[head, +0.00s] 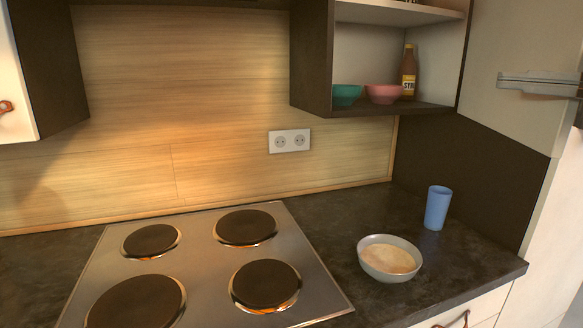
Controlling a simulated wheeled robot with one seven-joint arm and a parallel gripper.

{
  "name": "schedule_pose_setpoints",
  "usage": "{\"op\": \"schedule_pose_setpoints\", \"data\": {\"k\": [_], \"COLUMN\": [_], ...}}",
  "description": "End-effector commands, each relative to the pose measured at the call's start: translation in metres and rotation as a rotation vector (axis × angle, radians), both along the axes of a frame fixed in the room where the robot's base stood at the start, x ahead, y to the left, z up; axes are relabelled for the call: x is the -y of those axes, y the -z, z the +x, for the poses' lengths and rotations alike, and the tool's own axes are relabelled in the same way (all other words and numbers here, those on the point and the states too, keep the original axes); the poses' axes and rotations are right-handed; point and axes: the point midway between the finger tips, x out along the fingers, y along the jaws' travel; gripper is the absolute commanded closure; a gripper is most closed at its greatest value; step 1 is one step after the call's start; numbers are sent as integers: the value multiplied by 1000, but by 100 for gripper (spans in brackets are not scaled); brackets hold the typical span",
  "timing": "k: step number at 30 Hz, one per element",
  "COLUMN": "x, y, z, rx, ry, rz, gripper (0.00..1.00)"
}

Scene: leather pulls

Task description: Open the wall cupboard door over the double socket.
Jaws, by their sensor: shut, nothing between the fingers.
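The double socket (289,141) is on the wood-look wall behind the hob. The wall cupboard (312,60) above and right of it has a dark carcass, and its inside is in plain view. Its pale door (505,40) stands swung wide open on the right, with its inner face showing. My gripper (502,82) reaches in from the right edge, shut and empty, with its fingers in front of the door's inner face. I cannot tell whether they touch it. The door's pull is hidden.
Inside the cupboard are a green bowl (346,94), a pink bowl (384,93) and a bottle (408,72). Below are a hob (205,270), a grey bowl (390,258) and a blue cup (437,207). Another cupboard (18,90) hangs at left.

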Motion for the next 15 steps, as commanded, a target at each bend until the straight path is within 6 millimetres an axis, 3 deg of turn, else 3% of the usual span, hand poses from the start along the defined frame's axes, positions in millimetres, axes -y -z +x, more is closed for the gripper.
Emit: {"op": "schedule_pose_setpoints", "data": {"k": [1,11,15], "x": [110,109,109], "y": [2,-3,-2], "z": [83,81,69], "rx": [36,40,42], "ry": [534,534,535], "rz": [-48,-49,-49], "gripper": [100,100,100]}}
